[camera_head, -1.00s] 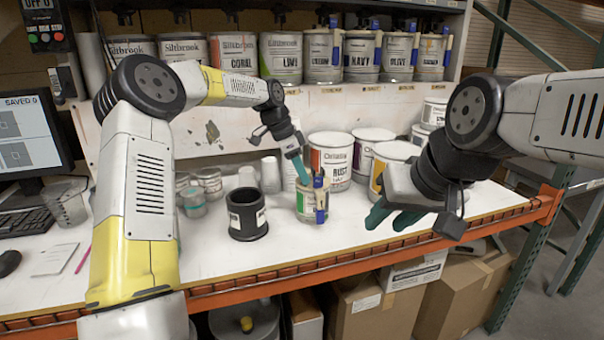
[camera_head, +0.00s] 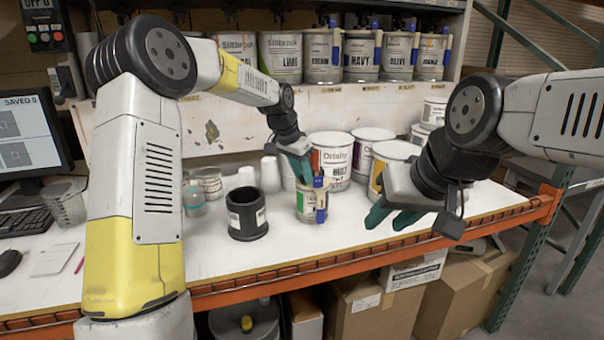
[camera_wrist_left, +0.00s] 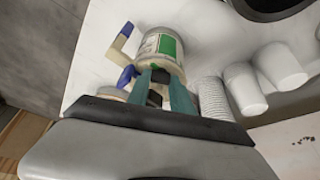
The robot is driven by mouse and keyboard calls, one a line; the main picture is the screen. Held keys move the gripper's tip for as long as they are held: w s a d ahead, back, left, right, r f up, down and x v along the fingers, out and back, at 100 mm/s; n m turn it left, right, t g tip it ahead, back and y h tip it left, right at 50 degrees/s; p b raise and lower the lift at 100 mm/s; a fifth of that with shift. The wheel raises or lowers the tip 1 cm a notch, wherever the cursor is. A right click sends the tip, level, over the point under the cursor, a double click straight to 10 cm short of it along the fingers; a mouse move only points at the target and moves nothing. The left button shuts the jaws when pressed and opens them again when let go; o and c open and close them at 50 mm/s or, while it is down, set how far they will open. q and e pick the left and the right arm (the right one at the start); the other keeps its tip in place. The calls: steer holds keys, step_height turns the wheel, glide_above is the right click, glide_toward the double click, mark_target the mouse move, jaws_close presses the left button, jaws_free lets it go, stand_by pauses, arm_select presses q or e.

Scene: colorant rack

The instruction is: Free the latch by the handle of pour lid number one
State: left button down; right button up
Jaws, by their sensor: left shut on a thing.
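A small can with a green-marked label (camera_head: 310,205) stands on the white bench and carries a pale pour lid with blue parts (camera_head: 321,195). In the left wrist view the can (camera_wrist_left: 160,45) shows its label, with a blue-tipped pale handle beside it. My left gripper (camera_head: 304,174) is at the top of this can, its teal fingers at the lid. In the left wrist view its fingers (camera_wrist_left: 163,85) close around a small dark part of the lid, which looks like the latch; the fingers mostly hide it. My right gripper (camera_head: 393,218) is open and empty, over the bench's front edge.
A black open cup (camera_head: 247,222) stands just left of the can. Larger paint cans (camera_head: 331,160) stand behind it to the right. White cups (camera_wrist_left: 245,88) stand nearby. A shelf of lidded cans (camera_head: 361,60) hangs above.

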arm_select(q)
steer(key=n+y, duration=0.1)
steer(key=n, duration=0.1)
steer(key=n+t, duration=0.1)
steer(key=n, duration=0.2)
steer(key=shift+s+d+y, duration=0.15)
steer(key=shift+d+y, duration=0.05)
steer(key=shift+y, duration=0.2)
steer(key=n+y, duration=0.1)
steer(key=n, duration=0.3)
stand_by(0.9)
steer(key=c, duration=1.1)
jaws_free()
